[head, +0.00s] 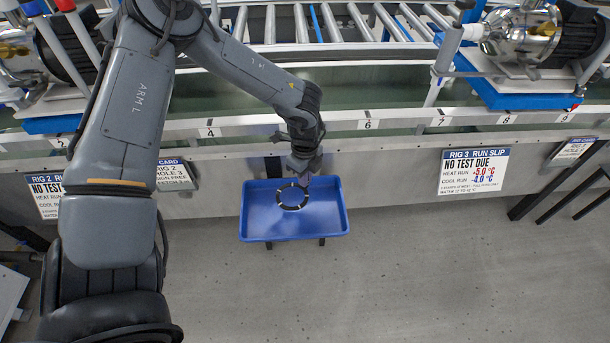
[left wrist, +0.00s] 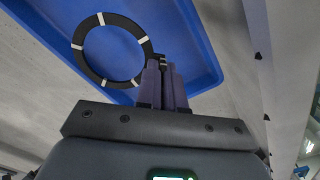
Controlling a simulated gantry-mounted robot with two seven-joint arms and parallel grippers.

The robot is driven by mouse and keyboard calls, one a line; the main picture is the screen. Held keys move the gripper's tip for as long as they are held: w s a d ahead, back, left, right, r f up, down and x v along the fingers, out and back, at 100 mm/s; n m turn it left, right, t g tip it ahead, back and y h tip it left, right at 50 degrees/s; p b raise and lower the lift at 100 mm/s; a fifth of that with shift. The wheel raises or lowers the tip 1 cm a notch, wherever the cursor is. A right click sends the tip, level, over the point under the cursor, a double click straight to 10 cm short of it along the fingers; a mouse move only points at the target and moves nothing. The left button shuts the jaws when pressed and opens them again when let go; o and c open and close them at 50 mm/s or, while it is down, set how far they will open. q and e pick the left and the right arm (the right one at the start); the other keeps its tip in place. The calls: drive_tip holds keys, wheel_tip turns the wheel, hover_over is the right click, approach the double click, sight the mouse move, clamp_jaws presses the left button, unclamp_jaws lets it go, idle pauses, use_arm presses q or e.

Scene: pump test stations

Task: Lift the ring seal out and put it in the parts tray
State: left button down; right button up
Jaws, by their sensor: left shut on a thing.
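The ring seal (head: 281,204) is a thin black ring with several white marks. My left gripper (head: 307,180) is shut on its edge and holds it over the blue parts tray (head: 335,226). In the left wrist view the closed fingers (left wrist: 161,72) meet the rim of the ring seal (left wrist: 80,65), with the tray (left wrist: 205,60) behind it. I cannot tell whether the ring touches the tray floor. The tray is otherwise empty where it shows. My right gripper is not in view.
A numbered rail (head: 400,123) runs above the tray, with a roller conveyor (head: 330,22) behind it. Pump rigs stand on blue bases (head: 515,98) at the upper left and right. A sign (head: 473,172) hangs at the right.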

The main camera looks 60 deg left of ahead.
use_arm(q)
drive_tip(key=c, duration=1.2)
unclamp_jaws()
drive_tip(key=shift+r, duration=0.1)
drive_tip(key=shift+r+p, duration=2.5)
drive_tip(key=shift+r, duration=0.9)
